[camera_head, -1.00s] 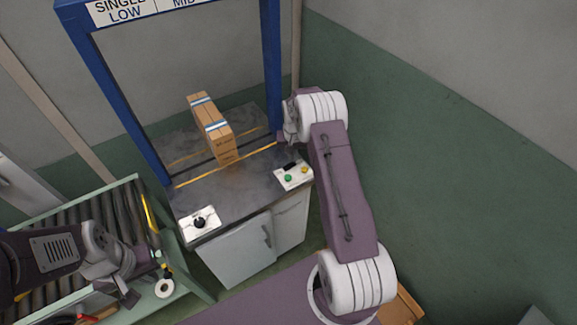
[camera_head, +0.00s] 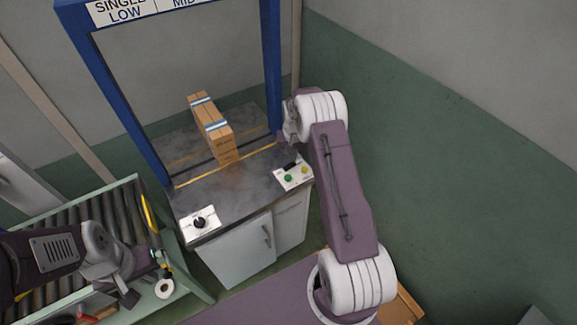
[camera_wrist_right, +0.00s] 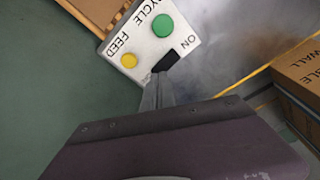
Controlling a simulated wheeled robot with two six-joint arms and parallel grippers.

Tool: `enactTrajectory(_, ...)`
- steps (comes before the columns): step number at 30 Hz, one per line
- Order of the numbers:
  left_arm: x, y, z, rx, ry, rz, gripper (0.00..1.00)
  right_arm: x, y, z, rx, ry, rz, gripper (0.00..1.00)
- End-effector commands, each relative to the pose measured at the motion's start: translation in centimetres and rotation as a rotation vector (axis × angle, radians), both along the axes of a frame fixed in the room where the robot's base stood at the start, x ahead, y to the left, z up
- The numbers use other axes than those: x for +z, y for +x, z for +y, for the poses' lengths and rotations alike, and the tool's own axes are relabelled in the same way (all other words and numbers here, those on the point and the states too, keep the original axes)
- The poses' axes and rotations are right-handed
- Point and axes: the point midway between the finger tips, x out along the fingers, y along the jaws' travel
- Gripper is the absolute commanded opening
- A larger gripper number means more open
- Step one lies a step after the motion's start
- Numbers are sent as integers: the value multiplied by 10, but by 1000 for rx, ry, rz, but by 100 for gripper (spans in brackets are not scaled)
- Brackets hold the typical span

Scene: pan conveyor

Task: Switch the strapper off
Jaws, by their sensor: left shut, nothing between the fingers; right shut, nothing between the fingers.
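The strapper is a blue arch (camera_head: 272,70) over a grey worktop (camera_head: 225,185). Its right control panel (camera_head: 305,180) has a green button (camera_wrist_right: 163,26), a yellow button (camera_wrist_right: 129,61) and a black switch (camera_wrist_right: 167,62) beside the printed word ON. Which way the switch is set cannot be told. My right gripper (camera_wrist_right: 158,88) is shut and empty, its tips right at the switch; contact is unclear. In the head view the right fingertips are hard to make out by the wrist. My left gripper (camera_head: 130,297) is shut and empty at lower left, away from the strapper.
A strapped cardboard box (camera_head: 212,128) stands on the worktop under the arch. A second panel with a black knob (camera_head: 200,222) is at the worktop's front left. A roller conveyor (camera_head: 75,215) and a tape roll (camera_head: 164,288) lie near my left arm. A wall is at right.

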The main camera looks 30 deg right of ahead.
Motion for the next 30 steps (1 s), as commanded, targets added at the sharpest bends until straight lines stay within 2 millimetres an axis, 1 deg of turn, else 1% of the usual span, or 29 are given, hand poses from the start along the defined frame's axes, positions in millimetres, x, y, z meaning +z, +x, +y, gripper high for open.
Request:
enactTrajectory(8,-1,0,0,0,0,0,0,-1,0,0,0,0,0,0)
enactTrajectory(30,-8,0,0,0,0,0,0,-12,0,0,0,0,0,0)
